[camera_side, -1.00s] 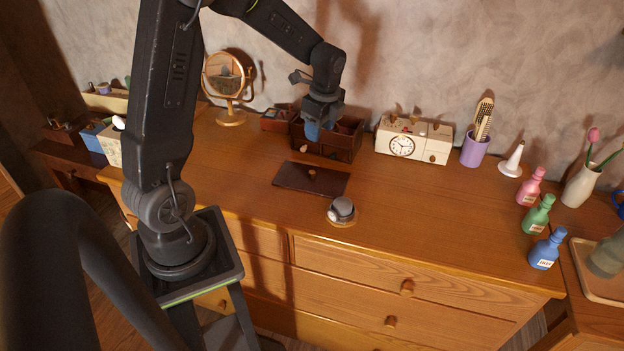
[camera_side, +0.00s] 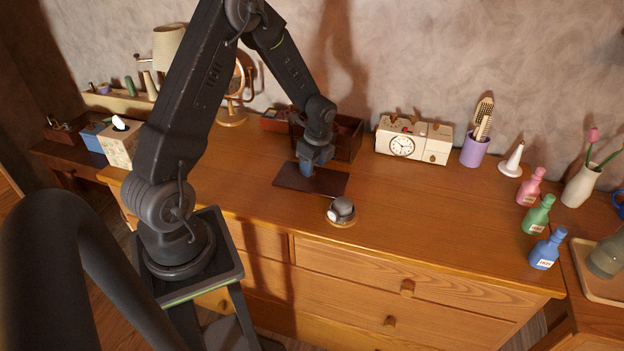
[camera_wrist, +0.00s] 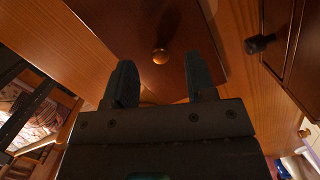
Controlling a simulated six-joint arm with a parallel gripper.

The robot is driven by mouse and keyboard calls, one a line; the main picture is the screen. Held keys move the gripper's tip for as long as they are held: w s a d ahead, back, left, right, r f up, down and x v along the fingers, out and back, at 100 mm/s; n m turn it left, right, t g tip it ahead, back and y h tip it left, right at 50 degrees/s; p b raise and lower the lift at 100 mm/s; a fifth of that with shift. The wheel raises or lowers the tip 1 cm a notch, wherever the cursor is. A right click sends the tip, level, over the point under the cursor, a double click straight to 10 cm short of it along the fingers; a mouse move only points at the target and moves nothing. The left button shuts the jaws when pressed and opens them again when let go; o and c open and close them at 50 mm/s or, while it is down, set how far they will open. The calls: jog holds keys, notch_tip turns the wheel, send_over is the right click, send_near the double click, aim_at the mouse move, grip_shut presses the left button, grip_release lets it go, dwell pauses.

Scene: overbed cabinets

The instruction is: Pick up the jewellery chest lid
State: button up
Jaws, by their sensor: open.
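The jewellery chest lid (camera_side: 332,184) is a flat dark brown board lying on the dresser top. In the wrist view the lid (camera_wrist: 130,28) fills the upper middle, with a small round brass-coloured knob (camera_wrist: 160,56). My gripper (camera_side: 307,172) is low over the lid and hides its knob in the side view. In the wrist view my gripper (camera_wrist: 162,80) is open, with the knob beyond the fingertips and between their lines. Nothing is held. The open jewellery chest (camera_side: 349,138) stands just behind the lid, partly hidden by my arm.
A round grey-topped item (camera_side: 342,210) sits close in front of the lid. A cream clock box (camera_side: 413,139) and purple brush cup (camera_side: 474,150) stand back right. A mirror (camera_side: 233,112) is back left. The dresser top right of the lid is clear.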

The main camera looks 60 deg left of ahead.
jog(key=shift+a+f, duration=0.15)
jog(key=shift+f, duration=1.05)
grip_shut()
